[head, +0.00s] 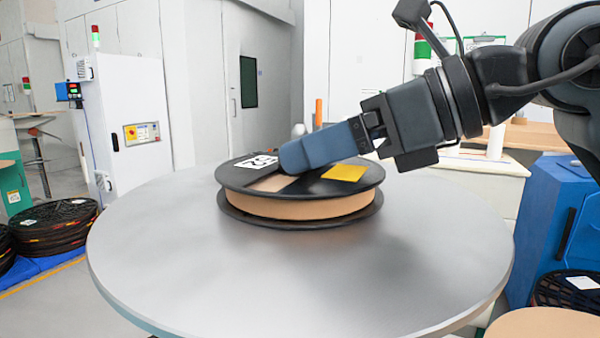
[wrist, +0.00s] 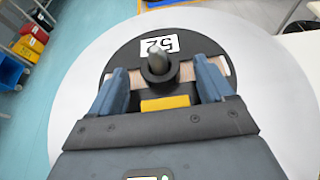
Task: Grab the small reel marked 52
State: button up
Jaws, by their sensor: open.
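The small reel (head: 300,205) lies flat on a round grey metal table (head: 330,275). It has black flanges, a tan wound band, a yellow patch (head: 344,173) and a white label (head: 258,163), which reads 52 in the wrist view (wrist: 160,44). My gripper (head: 292,157) reaches in from the right, low over the reel's top. Nothing is held. Finger contact with the reel cannot be told; the fingers hide part of its top.
Stacked black reels (head: 55,226) lie on a blue base at the left. A blue cabinet (head: 545,225) stands close to the table at the right. A white machine cabinet (head: 128,120) is behind left. The table's front half is bare.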

jog(key=shift+w+a+f, duration=0.15)
jog(key=shift+w+a, duration=0.05)
jog(key=shift+a, duration=0.15)
jog(key=c, duration=1.4)
jog(key=shift+c, duration=0.3)
